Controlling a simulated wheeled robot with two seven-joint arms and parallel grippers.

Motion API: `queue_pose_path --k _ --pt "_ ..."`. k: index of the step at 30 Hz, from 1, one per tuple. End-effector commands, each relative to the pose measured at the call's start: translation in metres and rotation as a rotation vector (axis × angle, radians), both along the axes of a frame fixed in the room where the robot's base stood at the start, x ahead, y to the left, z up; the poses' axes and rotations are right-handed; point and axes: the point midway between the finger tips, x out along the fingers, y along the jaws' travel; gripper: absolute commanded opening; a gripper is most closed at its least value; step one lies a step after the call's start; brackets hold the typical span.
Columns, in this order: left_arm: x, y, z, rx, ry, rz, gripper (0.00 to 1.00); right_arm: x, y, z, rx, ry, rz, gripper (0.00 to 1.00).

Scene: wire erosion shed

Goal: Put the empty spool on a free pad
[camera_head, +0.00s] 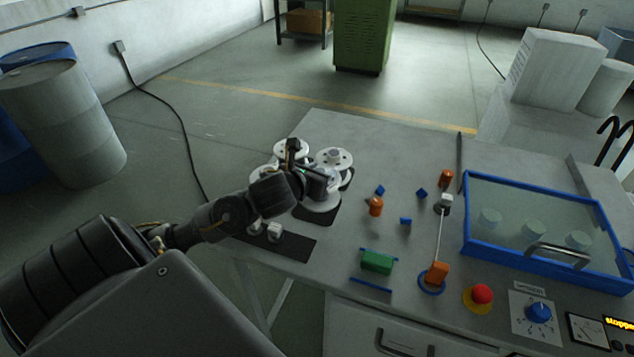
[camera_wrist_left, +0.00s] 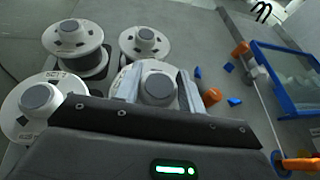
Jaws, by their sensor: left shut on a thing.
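My left gripper (camera_head: 317,183) is shut on the hub of a white spool (camera_head: 322,204), seen from above at the near right of a group of spools. In the left wrist view, its fingers (camera_wrist_left: 160,88) grip both sides of the spool's grey hub. A dark pad (camera_head: 318,217) shows just below this spool; I cannot tell whether they touch. A second spool (camera_head: 335,158) stands behind it, and a third (camera_head: 293,147) at the back left. Another spool (camera_wrist_left: 40,101) is at left in the wrist view. One spool (camera_wrist_left: 76,42) shows dark winding. My right gripper is out of view.
A dark mat (camera_head: 291,248) with small white pieces lies at the table's left edge. To the right are small blue blocks, orange posts (camera_head: 376,207), a green block (camera_head: 377,262) and a blue-framed glass lid (camera_head: 540,225). Bare tabletop (camera_head: 385,150) lies behind.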

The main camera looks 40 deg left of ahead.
Motion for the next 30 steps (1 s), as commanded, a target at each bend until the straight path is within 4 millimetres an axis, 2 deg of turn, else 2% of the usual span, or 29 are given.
queue_pose_path --k 8,10,12,15,23,28,29,30 --pt "0.002 0.005 -0.007 -0.001 0.001 -0.001 0.09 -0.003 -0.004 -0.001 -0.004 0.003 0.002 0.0" --pt "0.003 0.009 -0.015 0.0 0.001 -0.002 0.09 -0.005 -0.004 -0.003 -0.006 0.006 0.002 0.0" --pt "0.001 0.009 -0.032 -0.002 0.001 0.0 0.09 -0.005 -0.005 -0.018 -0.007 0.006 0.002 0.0" --pt "0.0 0.01 -0.044 -0.004 -0.001 0.004 0.09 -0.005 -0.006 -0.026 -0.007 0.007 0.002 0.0" --pt "0.0 0.011 -0.041 0.0 -0.002 0.004 0.09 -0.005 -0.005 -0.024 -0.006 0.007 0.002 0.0" --pt "0.0 0.011 -0.046 -0.001 -0.002 0.004 0.09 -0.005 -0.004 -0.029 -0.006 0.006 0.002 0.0" --pt "0.0 0.011 -0.045 -0.002 0.0 0.004 0.43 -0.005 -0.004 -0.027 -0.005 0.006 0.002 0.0" --pt "0.0 0.011 -0.045 -0.002 0.0 0.004 0.48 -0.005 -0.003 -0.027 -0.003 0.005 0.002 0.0"
